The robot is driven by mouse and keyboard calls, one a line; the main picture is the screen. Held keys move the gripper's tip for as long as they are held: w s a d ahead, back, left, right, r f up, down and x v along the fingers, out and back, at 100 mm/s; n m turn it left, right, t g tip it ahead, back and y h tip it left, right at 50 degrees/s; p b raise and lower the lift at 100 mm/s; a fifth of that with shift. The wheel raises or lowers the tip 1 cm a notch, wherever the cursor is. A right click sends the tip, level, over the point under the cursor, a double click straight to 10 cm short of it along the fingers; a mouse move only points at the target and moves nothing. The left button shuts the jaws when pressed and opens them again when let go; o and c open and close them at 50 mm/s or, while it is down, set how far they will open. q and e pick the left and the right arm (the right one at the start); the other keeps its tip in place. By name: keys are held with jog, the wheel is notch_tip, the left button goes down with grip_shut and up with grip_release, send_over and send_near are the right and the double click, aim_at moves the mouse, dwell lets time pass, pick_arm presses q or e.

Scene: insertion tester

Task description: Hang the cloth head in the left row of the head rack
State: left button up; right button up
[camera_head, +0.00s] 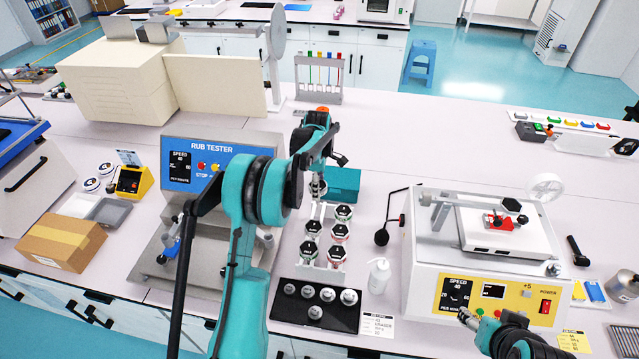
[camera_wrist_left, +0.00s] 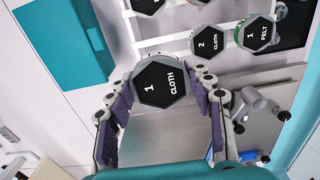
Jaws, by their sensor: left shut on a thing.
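The cloth head, with a black hexagonal top marked "1 CLOTH" (camera_wrist_left: 160,84), is between the fingers of my left gripper (camera_wrist_left: 163,108), which is shut on it. In the head view my left gripper (camera_head: 318,187) is at the far end of the white head rack (camera_head: 322,268), above its left row. Heads hang in both rows; the left row shows two (camera_head: 312,228) and its far end looks empty. A head marked "2 CLOTH" (camera_wrist_left: 208,42) is close to the held one. Whether the held head touches the rack is unclear. My right gripper (camera_head: 466,316) is at the yellow panel, its fingers unclear.
A teal box (camera_head: 343,183) stands right beside my left gripper. The rub tester (camera_head: 205,160) is to the left. A black tray (camera_head: 290,313) with several discs lies in front of the rack; a white bottle (camera_head: 379,276) and a white-and-yellow machine (camera_head: 420,270) are to the right.

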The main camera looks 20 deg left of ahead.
aim_at(318, 204)
pick_arm(q)
jog(key=shift+f+b, duration=1.25)
jog(key=shift+f, duration=1.25)
jog(key=shift+f+b, duration=2.1)
jog(key=shift+f, duration=0.85)
jog(key=o, duration=1.1)
jog(key=shift+o, duration=0.9)
jog(key=shift+w, duration=0.1)
jog(key=shift+r, duration=0.1)
